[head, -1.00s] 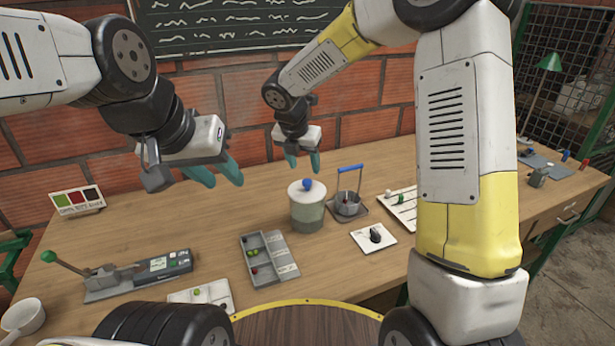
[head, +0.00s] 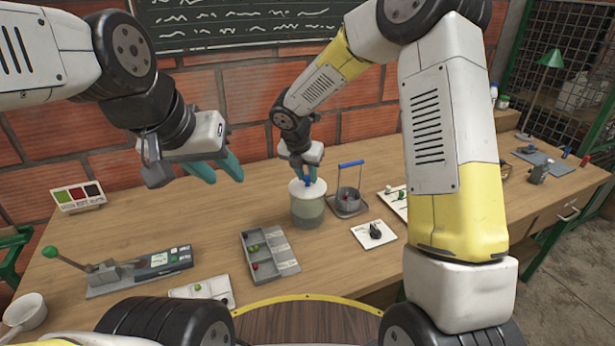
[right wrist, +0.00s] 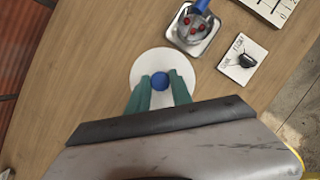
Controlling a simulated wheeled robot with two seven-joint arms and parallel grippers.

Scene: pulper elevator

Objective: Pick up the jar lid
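The jar lid (head: 299,188) is a white disc with a round blue knob, seated on top of a greenish jar (head: 308,211) in the middle of the table. My right gripper (head: 305,177) is directly above the lid, pointing down. In the right wrist view its two teal fingers (right wrist: 160,88) are apart, one on each side of the blue knob (right wrist: 160,81), with the white lid (right wrist: 160,58) beneath. A small gap shows between knob and fingers. My left gripper (head: 223,172) is open and empty, above the table to the left of the jar.
A grey compartment tray (head: 275,266) lies in front, a lever device (head: 130,272) at left. A white card with a dark knob (head: 374,238) lies front right.

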